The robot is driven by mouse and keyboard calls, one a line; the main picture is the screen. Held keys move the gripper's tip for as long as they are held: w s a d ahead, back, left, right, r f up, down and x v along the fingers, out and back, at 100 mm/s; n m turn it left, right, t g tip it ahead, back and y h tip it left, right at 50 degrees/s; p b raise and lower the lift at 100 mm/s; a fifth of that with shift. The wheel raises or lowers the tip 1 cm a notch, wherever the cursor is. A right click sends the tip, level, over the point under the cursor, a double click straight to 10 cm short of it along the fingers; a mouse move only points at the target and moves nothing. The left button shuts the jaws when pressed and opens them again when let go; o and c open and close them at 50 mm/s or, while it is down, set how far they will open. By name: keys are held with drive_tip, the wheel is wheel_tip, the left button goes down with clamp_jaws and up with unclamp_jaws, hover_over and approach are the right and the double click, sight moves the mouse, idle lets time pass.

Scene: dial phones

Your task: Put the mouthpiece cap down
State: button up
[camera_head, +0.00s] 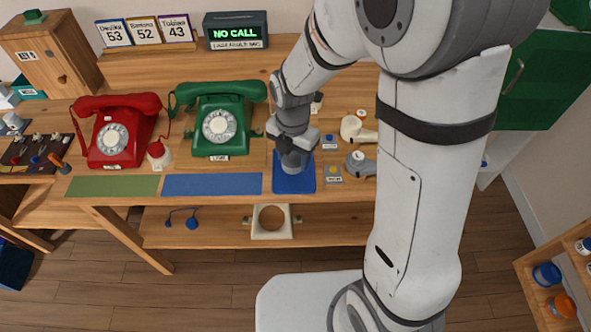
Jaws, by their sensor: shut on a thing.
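My gripper (292,165) points down over the small blue mat (308,185) on the right part of the bench's front edge. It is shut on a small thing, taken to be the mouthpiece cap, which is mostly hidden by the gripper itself. I cannot tell whether the held thing touches the mat. A pale handset part (357,130) and a grey round part (360,165) lie to the right of my gripper.
A red dial phone (114,135) and a green dial phone (217,125) stand to the left. A green strip (112,186) and a longer blue strip (212,184) lie along the front edge. A "NO CALL" display (236,32) stands behind. My arm hides the bench's right side.

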sight(294, 181)
wheel_tip(294, 181, down, 7)
drive_tip(key=shift+r, duration=0.1)
idle(0.4)
drive_tip(key=shift+f+b, duration=0.25)
drive_tip(key=shift+b, duration=0.05)
drive_tip(key=o, duration=0.9)
drive_tip(key=shift+r, duration=0.1)
